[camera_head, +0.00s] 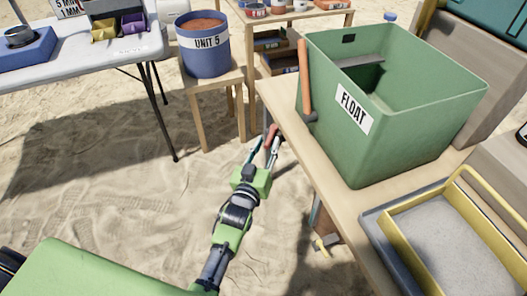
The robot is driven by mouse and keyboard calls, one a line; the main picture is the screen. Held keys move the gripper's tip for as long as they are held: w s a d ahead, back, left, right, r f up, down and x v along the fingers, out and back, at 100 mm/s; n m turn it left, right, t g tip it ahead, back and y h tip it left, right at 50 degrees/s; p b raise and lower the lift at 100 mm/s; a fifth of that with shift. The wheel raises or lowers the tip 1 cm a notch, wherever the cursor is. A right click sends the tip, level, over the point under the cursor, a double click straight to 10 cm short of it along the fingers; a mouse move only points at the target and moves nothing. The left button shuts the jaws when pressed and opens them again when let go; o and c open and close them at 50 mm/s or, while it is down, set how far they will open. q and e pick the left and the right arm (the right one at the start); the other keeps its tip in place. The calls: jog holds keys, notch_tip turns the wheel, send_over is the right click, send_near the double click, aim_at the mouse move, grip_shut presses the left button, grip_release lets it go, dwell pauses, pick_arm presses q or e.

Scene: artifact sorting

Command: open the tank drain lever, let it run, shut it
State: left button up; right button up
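The green tank (400,130), labelled FLOAT, stands on a wooden table (282,97). An orange-brown bar (304,75) stands nearly upright at the tank's left corner, with a dark grey piece at its lower end; it looks like the drain lever. Any drain outlet is hard to make out. My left gripper (264,140) is left of the table edge, below and left of the bar and apart from it. Its fingers look spread. A small red piece shows at the fingertips; I cannot tell whether it belongs to the gripper. My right gripper is out of view.
A yellow-framed tray (453,184) of grey material sits right of the tank, near the table's front. A blue UNIT 5 bucket (207,62) stands on a stool behind my gripper. A white table (75,62) is at left. Open sand lies between the tables.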

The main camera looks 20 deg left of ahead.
pick_arm(q)
jog(key=s, duration=1.1)
jog(key=shift+s, duration=0.4)
jog(key=shift+a, duration=0.1)
